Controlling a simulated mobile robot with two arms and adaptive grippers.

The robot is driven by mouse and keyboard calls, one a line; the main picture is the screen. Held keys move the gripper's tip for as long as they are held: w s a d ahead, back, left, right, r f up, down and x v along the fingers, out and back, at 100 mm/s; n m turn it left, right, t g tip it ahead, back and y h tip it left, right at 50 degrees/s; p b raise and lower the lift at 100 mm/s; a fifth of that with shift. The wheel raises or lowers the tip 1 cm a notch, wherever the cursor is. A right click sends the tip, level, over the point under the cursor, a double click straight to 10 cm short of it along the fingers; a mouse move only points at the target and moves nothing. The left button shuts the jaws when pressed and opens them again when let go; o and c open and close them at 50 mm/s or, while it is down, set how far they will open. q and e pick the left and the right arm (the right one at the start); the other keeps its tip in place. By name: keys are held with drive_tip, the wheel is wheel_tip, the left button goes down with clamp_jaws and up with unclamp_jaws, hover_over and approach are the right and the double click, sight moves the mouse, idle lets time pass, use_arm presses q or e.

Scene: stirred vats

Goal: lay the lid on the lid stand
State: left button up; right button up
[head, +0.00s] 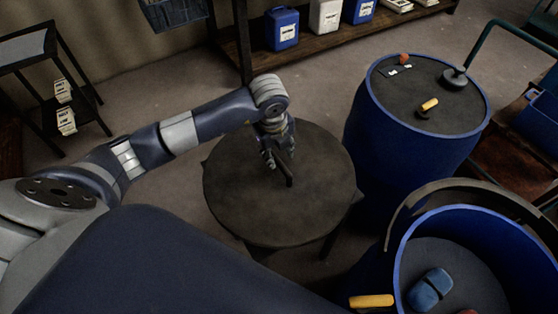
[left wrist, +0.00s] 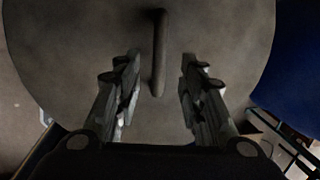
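The lid (head: 265,205) is a round dark disc with a bar handle (left wrist: 158,50) upright on its top. It appears to lie flat on the lid stand, whose dark leg (head: 329,245) shows below the rim; most of the stand is hidden under the disc. My left gripper (head: 277,160) is over the middle of the disc. In the left wrist view my left gripper (left wrist: 158,80) is open, one finger on each side of the handle with a gap to both. My right gripper is not in view.
A blue vat (head: 400,140) with small items on its dark top stands right of the stand. Another blue vat (head: 405,255), open and holding a blue object (head: 429,290), is at lower right. A shelf (head: 330,40) with containers is at the back. Floor is clear left of the stand.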

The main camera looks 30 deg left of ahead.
use_arm(q)
drive_tip(key=shift+s+r, duration=0.25)
drive_tip(key=shift+r, duration=0.8)
drive_tip(key=shift+s+r, duration=0.2)
drive_tip(key=shift+r, duration=0.85)
